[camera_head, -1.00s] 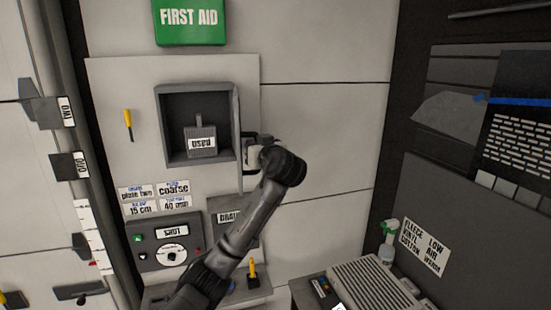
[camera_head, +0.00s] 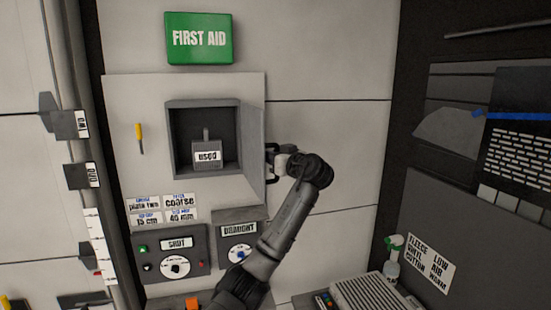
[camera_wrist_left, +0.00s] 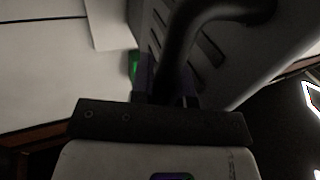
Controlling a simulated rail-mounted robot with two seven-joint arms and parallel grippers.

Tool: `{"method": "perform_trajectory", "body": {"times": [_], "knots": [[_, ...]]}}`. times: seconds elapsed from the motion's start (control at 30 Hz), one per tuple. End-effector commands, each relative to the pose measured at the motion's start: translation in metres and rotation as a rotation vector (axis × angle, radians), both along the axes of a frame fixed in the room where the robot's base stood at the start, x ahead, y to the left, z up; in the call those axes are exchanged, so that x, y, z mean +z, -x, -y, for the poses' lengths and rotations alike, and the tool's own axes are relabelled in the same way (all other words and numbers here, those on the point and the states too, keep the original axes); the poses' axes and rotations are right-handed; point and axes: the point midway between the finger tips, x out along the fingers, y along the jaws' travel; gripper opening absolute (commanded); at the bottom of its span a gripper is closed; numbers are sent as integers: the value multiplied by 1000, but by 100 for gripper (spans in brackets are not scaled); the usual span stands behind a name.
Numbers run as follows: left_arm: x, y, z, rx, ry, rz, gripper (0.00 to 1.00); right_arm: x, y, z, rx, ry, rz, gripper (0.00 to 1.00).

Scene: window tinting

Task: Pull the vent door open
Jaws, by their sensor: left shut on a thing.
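The vent door (camera_head: 253,158) is a grey panel hinged at the right side of a square recess in the wall. It stands swung out, so the recess is open. Its dark handle (camera_head: 270,151) is on the door's outer side. My left gripper (camera_head: 279,160) is at that handle, with my arm reaching up from below. In the left wrist view the handle is a dark curved bar (camera_wrist_left: 183,40) in front of the slotted grey door (camera_wrist_left: 235,65). My left gripper (camera_wrist_left: 166,92) is shut on the handle there; its fingertips are dark and partly hidden. My right gripper is not in view.
A grey block labelled "used" (camera_head: 207,155) sits inside the recess. Below are a "shot" panel (camera_head: 172,250) and a "draught" box (camera_head: 238,229), partly behind my arm. A spray bottle (camera_head: 392,262) stands at right.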

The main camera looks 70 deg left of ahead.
Motion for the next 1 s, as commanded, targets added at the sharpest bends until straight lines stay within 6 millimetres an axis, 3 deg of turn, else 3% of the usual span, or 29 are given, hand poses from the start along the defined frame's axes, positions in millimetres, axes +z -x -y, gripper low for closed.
{"method": "perform_trajectory", "body": {"times": [0.13,0.47,1.0], "knots": [[0,1,-1,2,1,0,27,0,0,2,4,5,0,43],[-1,-1,5,0,1,1,27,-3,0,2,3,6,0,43],[-3,-30,97,-1,1,1,27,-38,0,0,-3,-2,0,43]]}}
